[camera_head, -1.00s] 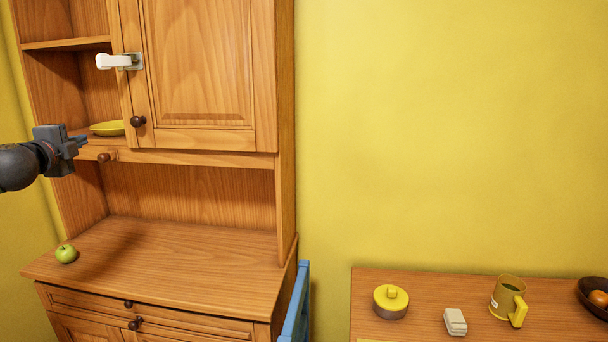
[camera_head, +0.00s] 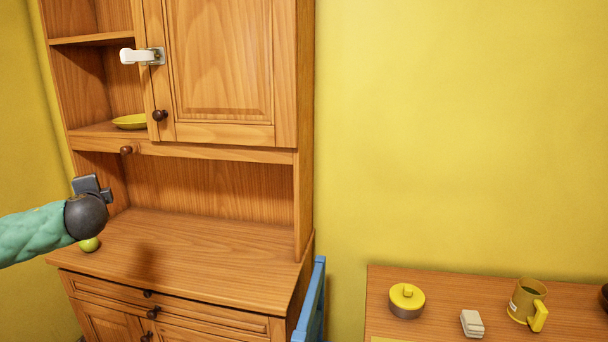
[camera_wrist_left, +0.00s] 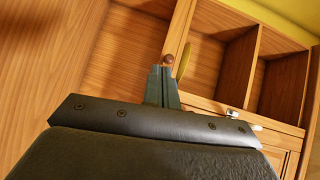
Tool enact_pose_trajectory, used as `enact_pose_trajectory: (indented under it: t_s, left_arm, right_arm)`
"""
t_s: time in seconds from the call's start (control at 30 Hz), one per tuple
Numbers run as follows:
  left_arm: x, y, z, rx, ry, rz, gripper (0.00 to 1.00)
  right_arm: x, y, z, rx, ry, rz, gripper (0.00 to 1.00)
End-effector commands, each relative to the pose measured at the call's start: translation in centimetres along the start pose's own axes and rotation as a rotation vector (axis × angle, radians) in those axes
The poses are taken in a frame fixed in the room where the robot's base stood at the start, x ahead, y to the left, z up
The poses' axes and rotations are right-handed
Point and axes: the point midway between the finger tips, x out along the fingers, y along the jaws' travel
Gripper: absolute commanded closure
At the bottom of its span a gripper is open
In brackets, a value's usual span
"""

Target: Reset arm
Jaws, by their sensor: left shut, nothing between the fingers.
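My left gripper (camera_head: 104,192) is at the left of the head view, in front of the wooden hutch (camera_head: 215,235) and above its counter. My dark wrist hides part of it there. In the left wrist view its fingers (camera_wrist_left: 162,72) are together with nothing between them. A green apple (camera_head: 90,245) sits on the counter just below my wrist, partly covered by it. My right gripper is not in view.
The hutch's upper door (camera_head: 222,60) is shut and has a white latch (camera_head: 142,56). A yellow plate (camera_head: 130,121) lies on the open shelf. A blue chair (camera_head: 312,300) stands right of the hutch. A table holds a yellow-lidded pot (camera_head: 407,300), a white block (camera_head: 472,323) and a mug (camera_head: 527,302).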

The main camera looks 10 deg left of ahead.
Motion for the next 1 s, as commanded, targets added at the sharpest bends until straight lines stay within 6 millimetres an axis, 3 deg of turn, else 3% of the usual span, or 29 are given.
enact_pose_trajectory:
  t_s: [0.03,0.1,0.47,0.7,1.0]
  left_arm:
    - [-0.4,2.4,-0.3,-0.019,-0.008,0.033,1.00]
    - [-1.0,5.2,-0.7,-0.039,-0.024,0.074,1.00]
    - [-5.8,19.2,-2.5,-0.135,-0.082,0.295,1.00]
    - [-10.3,27.9,-3.9,-0.198,-0.113,0.451,1.00]
    - [-17.4,37.5,-5.8,-0.284,-0.145,0.650,1.00]
  right_arm:
    - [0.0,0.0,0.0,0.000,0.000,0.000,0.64]
    - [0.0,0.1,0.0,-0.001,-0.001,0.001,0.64]
    - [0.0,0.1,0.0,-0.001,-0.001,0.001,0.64]
    - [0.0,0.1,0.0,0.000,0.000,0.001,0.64]
    - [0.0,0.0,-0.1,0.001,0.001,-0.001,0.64]
